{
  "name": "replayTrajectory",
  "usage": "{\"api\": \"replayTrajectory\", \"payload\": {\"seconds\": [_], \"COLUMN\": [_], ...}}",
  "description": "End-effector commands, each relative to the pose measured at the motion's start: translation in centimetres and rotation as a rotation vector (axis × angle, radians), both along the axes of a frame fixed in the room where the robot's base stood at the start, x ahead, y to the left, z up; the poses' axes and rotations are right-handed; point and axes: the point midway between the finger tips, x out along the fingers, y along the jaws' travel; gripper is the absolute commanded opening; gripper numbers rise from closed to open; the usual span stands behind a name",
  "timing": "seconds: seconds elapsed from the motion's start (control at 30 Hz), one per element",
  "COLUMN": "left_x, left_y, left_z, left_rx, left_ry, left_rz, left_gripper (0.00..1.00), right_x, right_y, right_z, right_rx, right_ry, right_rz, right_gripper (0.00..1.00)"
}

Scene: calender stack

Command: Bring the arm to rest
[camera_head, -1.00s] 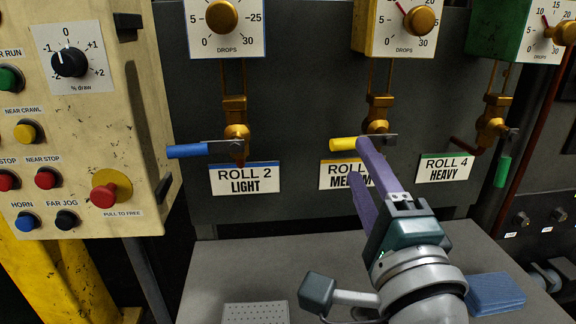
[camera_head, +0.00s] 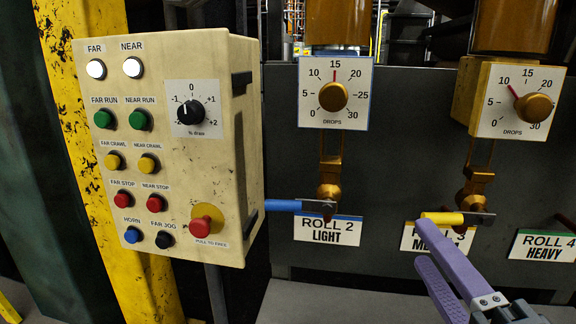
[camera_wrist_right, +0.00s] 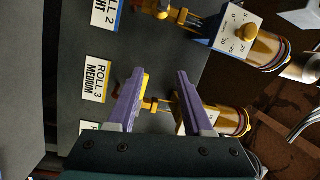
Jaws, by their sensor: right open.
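My right gripper (camera_head: 436,243) has purple fingers and is open and empty at the lower right of the head view. Its fingertips lie just below the yellow lever handle (camera_head: 441,218) of Roll 3 and overlap the Roll 3 label (camera_head: 411,238); whether they touch the handle I cannot tell. In the right wrist view the fingers (camera_wrist_right: 160,74) stand apart, with the yellow handle (camera_wrist_right: 146,80) behind them. The yellow handle lies about level, pointing left. My left gripper is not in view.
A cream control box (camera_head: 170,90) with several buttons and a dial stands at the left on a yellow post (camera_head: 75,100). The Roll 2 blue lever (camera_head: 283,205) also points left. Drop gauges (camera_head: 335,92) hang above. A grey surface (camera_head: 330,302) below is clear in its visible part.

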Motion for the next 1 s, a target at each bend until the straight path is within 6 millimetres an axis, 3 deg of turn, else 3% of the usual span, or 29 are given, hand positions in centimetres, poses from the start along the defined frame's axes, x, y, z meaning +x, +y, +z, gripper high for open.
{"api": "replayTrajectory", "payload": {"seconds": [0.03,0.13,0.27,0.47,0.7,0.87,1.0], "left_x": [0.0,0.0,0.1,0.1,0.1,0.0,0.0], "left_y": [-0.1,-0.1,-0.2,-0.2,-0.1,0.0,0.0], "left_z": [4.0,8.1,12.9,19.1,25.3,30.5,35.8], "left_rx": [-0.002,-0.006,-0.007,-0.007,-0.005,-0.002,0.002], "left_ry": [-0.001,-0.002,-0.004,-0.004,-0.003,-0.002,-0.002], "left_rz": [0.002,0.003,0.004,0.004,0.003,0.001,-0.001], "left_gripper": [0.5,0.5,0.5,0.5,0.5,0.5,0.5], "right_x": [-0.3,-1.8,-5.1,-11.9,-19.8,-19.5,-19.5], "right_y": [1.3,3.6,4.5,1.9,-2.9,-2.7,-2.6], "right_z": [3.5,5.6,7.4,10.4,16.2,21.3,26.6], "right_rx": [-0.102,-0.346,-0.666,-1.065,-1.338,-1.328,-1.325], "right_ry": [0.061,0.209,0.409,0.714,1.035,1.027,1.026], "right_rz": [0.077,0.245,0.447,0.701,0.933,0.927,0.928], "right_gripper": [0.51,0.51,0.51,0.51,0.51,0.51,0.51]}}
